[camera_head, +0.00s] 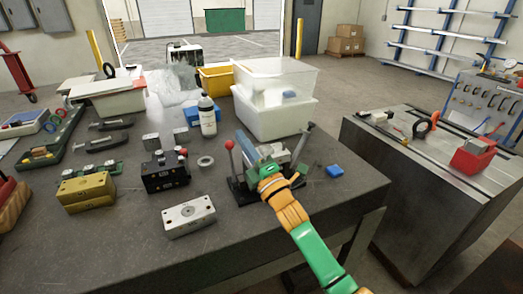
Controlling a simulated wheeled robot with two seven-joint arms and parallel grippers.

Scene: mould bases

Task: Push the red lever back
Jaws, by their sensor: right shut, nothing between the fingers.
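The red lever (230,145) is a red ball on a thin upright rod. It stands at the left side of a fixture with a black base (240,191) near the table's right front part. My right gripper (265,171) is shut and empty. It is over the fixture, to the right of the lever, and appears apart from it. My right arm comes in from the lower right and hides part of the fixture. My left gripper is not in view.
A black mould block (165,174), a light metal block (188,214) and a brass block (86,191) stand to the left. A white bottle (207,120) and clear bins (272,118) stand behind. The front table edge is mostly clear.

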